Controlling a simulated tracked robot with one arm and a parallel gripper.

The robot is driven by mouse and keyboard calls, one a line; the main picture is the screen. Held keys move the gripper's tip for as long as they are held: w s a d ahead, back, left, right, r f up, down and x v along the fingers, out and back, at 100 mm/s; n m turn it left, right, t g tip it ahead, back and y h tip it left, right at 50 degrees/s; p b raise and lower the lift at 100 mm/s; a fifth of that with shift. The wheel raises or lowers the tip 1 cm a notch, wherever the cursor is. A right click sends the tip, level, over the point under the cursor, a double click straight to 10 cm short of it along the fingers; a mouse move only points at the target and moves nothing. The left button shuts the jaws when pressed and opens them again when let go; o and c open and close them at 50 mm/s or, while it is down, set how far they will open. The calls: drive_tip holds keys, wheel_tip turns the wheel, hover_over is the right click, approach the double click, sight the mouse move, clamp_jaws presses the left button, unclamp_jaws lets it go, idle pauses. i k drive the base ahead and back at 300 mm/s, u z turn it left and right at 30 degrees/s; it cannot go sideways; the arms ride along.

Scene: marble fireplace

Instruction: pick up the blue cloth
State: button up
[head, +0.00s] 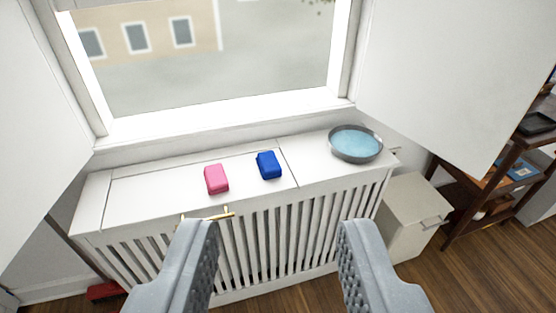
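The blue cloth (269,165) is a small, folded-looking blue block in the head view. It lies on top of the white slatted radiator cover (140,188), below the window. My gripper (278,235) is open, with its two grey fingers wide apart at the bottom of the view. Nothing shows between the fingers except the slatted front and the floor. The cloth appears above and beyond the fingertips, apart from them.
A similar pink block (216,179) lies left of the blue cloth. A round grey basin with blue contents (355,144) stands to the right. A brass-coloured handle (208,215) sits at the cover's front edge. A small cabinet (411,212) and dark shelf (492,190) stand right.

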sight(269, 167)
drive_tip(key=i, duration=0.9)
drive_tip(key=u, duration=0.05)
